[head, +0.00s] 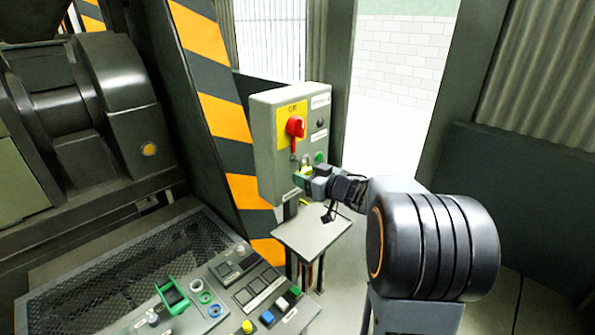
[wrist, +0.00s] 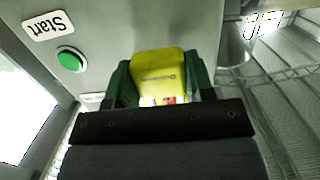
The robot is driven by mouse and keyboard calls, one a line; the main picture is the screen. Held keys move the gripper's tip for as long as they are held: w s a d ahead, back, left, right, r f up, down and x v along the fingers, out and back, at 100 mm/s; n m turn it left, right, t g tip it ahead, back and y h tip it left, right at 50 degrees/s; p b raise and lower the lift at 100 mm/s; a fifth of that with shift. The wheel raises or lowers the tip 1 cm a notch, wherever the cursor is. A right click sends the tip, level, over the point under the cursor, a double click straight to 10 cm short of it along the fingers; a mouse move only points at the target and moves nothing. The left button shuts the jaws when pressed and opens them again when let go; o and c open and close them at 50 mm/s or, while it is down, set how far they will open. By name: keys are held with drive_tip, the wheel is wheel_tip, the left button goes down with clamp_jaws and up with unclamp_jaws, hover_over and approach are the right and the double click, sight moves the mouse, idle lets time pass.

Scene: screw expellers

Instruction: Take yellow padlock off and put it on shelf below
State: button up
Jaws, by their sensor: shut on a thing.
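The yellow padlock (wrist: 157,72) sits between the green fingers of my gripper (wrist: 158,82) in the wrist view, and the fingers are shut on it. In the head view my gripper (head: 306,180) is at the front of the grey switch box, just below the red rotary handle (head: 295,127). Only a small bit of the padlock's yellow shows there. I cannot tell whether its shackle still passes through the handle. The small grey shelf (head: 312,240) is below the box and below my gripper.
The grey switch box (head: 262,150) has a green Start button, which shows in the wrist view (wrist: 70,60). A black-and-orange striped post (head: 222,115) stands left of it. A control panel (head: 215,315) with coloured buttons is at the lower front. A small dark object (head: 328,216) is over the shelf.

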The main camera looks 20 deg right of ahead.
drive_tip(key=shift+f+p+v, duration=0.15)
drive_tip(key=shift+p+v, duration=0.2)
drive_tip(key=shift+v, duration=0.85)
drive_tip(key=shift+f+p+v, duration=0.15)
drive_tip(key=shift+p+v, duration=0.15)
drive_tip(key=shift+v, duration=0.9)
